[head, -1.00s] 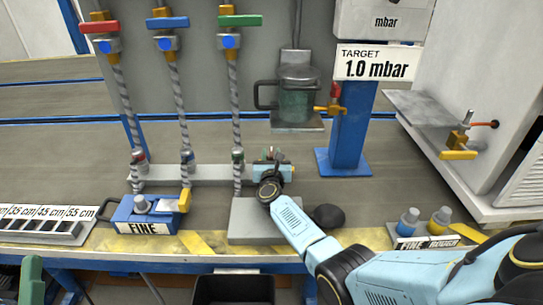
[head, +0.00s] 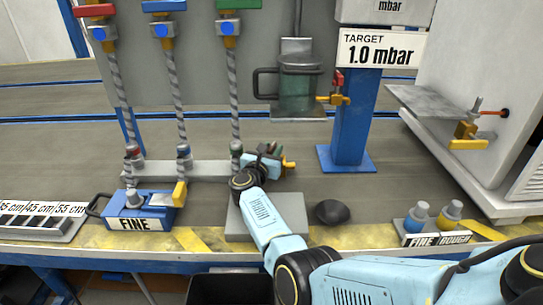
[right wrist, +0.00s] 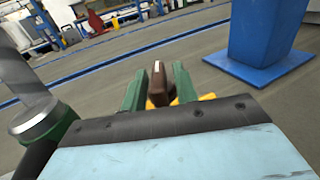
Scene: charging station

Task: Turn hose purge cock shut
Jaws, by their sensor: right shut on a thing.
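My right gripper (head: 272,152) is at the right end of the grey bar (head: 190,169) where the hoses end. In the right wrist view its green fingers (right wrist: 158,90) are shut on a dark red-brown handle (right wrist: 157,84). This looks like the lever of the hose purge cock. A yellow cock body (head: 289,163) shows just right of the gripper, and yellow also shows behind the fingers in the right wrist view. The gripper hides most of the cock, so its exact angle cannot be told. My left gripper is not in view.
Red (head: 94,11), blue (head: 163,6) and green (head: 240,4) handles top the three hoses. A blue post (head: 348,130) with a small red-handled cock (head: 338,88) stands right of the bar. A grey block (head: 235,222) and black knob (head: 332,212) lie near my forearm.

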